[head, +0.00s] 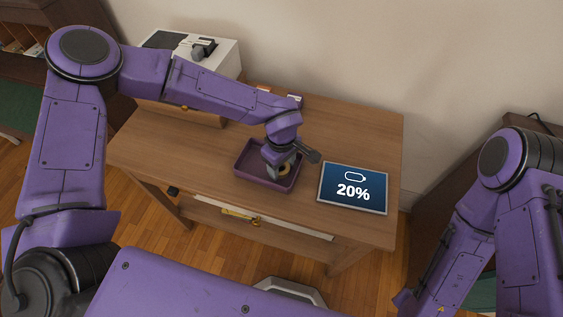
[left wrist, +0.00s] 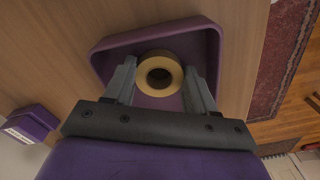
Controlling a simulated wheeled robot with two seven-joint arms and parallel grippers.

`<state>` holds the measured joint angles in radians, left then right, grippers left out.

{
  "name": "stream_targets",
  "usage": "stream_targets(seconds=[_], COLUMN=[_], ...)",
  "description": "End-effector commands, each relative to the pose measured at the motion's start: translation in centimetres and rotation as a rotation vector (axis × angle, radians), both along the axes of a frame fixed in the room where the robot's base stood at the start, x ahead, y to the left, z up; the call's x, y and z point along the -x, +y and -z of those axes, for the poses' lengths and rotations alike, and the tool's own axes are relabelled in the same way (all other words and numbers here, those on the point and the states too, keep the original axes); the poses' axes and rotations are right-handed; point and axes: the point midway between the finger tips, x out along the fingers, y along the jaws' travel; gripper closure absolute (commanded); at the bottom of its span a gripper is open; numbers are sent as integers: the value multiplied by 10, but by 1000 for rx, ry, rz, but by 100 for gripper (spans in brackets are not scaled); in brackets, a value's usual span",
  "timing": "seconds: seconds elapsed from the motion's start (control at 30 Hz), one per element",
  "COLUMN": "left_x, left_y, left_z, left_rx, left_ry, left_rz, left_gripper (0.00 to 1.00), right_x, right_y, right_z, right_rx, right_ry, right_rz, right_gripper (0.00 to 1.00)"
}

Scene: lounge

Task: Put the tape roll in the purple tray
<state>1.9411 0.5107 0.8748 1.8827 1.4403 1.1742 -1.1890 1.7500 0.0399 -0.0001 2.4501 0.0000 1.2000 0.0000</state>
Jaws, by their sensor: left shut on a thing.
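The tape roll (left wrist: 143,79) is a tan ring with a dark hole, seen between the fingers of my left gripper (left wrist: 160,82) in the left wrist view. My left gripper (head: 283,172) is shut on the roll, over the purple tray (head: 245,177). In the head view only a bit of the roll shows under the gripper. The tray also shows in the left wrist view (left wrist: 112,46), behind the roll. I cannot tell whether the roll touches the tray floor. My right arm is at the right of the head view, its gripper out of sight.
The wooden table (head: 225,135) carries a tablet (head: 353,188) reading 20% just right of the tray. A white device (head: 217,50) stands at the back left. Small boxes (head: 294,99) lie at the table's back edge. The table is bare left of the tray.

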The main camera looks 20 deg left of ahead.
Motion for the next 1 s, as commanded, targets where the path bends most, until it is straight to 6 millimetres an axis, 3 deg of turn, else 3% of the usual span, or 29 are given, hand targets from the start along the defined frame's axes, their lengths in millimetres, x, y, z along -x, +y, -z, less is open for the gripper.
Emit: stream_targets(seconds=[0.3, 0.33, 0.37, 0.73, 1.0], left_x=[0, 0, 0, -1, -2], left_y=[0, 0, 0, 0, 1], left_z=[3, 4, 3, -4, -69], left_rx=[0, 0, 0, 0, 1], left_ry=[0, -1, -1, -4, -8], left_rz=[0, 0, 0, 1, -1], left_gripper=[73, 41, 34, 34, 34], right_x=[0, 0, 0, 0, 0], right_y=[0, 0, 0, 0, 0], right_z=[0, 0, 0, 1, 6], right_rx=[0, 0, 0, 0, 0], right_ry=[0, 0, 0, 0, 0], right_rz=[0, 0, 0, 0, 0], right_gripper=[57, 57, 57, 57, 57])
